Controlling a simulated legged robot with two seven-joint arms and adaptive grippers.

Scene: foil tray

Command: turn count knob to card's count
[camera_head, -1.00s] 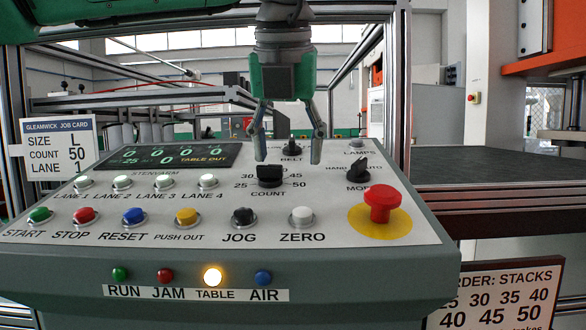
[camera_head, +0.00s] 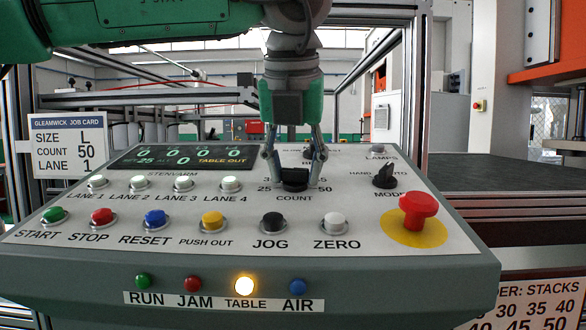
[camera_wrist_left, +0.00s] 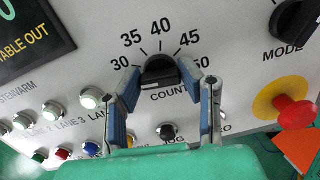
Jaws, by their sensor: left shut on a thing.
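The count knob (camera_head: 295,180) is a black rotary knob on the sloped control panel. Its scale of 25, 30, 35, 40, 45 and 50 shows partly in the left wrist view, where the knob (camera_wrist_left: 160,70) sits between the fingers. My left gripper (camera_head: 296,174) reaches down from above and is shut on the count knob, one finger on each side. I cannot tell clearly which number the knob points to. The job card (camera_head: 68,145) at the left reads size L, count 50, lane 1. The display (camera_head: 180,157) shows a small 25. My right gripper is out of view.
The mode knob (camera_head: 384,177) and the red mushroom button (camera_head: 417,206) stand to the right of the count knob. Several push buttons line the front, among them the black jog button (camera_head: 272,223). The table lamp (camera_head: 244,286) glows yellow. A metal frame stands behind.

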